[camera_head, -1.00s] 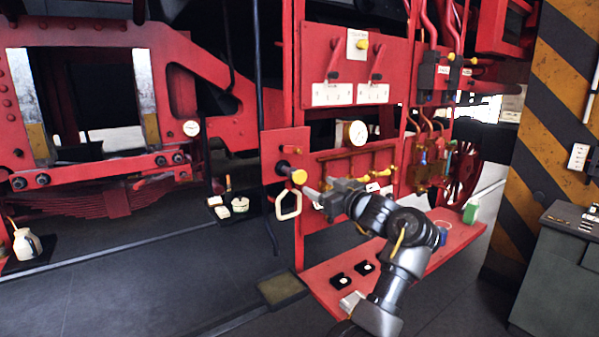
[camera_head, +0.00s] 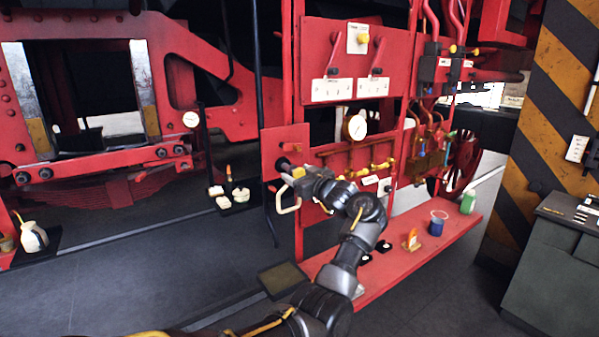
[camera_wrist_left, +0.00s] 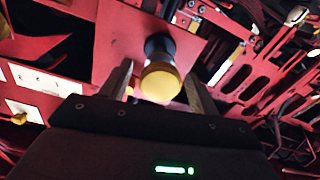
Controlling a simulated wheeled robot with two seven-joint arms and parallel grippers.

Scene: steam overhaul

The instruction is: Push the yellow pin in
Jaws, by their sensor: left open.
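The yellow pin is a round yellow knob on a black shaft that stands out from a red plate (camera_head: 272,143). In the left wrist view its yellow head (camera_wrist_left: 160,82) lies between my finger tips, and the black shaft (camera_wrist_left: 158,45) runs behind it to the plate. My left gripper (camera_wrist_left: 158,78) is open, with one finger on each side of the head; I cannot tell whether either touches it. In the head view my left gripper (camera_head: 290,174) is at the plate and partly covers the knob. My right gripper is not in view.
A red shelf (camera_head: 400,258) below holds a blue cup (camera_head: 437,222) and a green bottle (camera_head: 468,203).

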